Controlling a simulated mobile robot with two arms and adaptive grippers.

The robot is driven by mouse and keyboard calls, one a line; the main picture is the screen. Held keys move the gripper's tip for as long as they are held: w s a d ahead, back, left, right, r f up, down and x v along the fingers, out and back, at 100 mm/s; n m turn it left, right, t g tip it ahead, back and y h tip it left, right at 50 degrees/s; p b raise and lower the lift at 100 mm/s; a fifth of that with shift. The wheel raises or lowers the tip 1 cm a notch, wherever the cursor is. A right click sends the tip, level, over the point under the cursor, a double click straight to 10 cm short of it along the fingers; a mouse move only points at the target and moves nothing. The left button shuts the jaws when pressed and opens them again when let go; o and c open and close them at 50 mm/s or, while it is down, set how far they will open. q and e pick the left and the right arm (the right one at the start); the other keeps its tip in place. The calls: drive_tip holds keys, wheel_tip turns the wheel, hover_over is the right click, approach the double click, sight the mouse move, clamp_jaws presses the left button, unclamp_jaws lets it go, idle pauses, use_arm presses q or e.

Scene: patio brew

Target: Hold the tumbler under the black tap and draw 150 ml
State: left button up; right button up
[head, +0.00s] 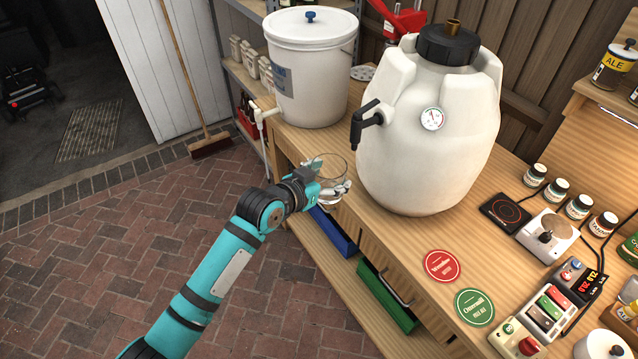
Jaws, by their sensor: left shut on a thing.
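The glass tumbler (329,168) is clear and looks empty, upright at the bench's edge near the middle of the head view. My left gripper (330,190) is shut on the tumbler, coming from the left. The black tap (367,121) sticks out from the left side of the large white barrel keg (428,150). In the picture the tumbler is below and to the left of the tap's spout; how far it is from the spout in depth I cannot tell. My right gripper is not in view.
A white bucket (310,75) with a pale tap (262,118) stands behind on the wooden bench (400,240). Red (443,266) and green (474,306) round mats lie in front of the keg. A control box (553,305), hot plate (505,212) and small jars fill the right side.

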use_arm(q)
drive_tip(key=shift+w+d+f, duration=0.1)
drive_tip(key=shift+w+d, duration=0.6)
drive_tip(key=shift+d, duration=0.35)
drive_tip(key=shift+w+d+f, duration=0.1)
drive_tip(key=shift+w+d, duration=0.6)
drive_tip(key=shift+d, duration=0.35)
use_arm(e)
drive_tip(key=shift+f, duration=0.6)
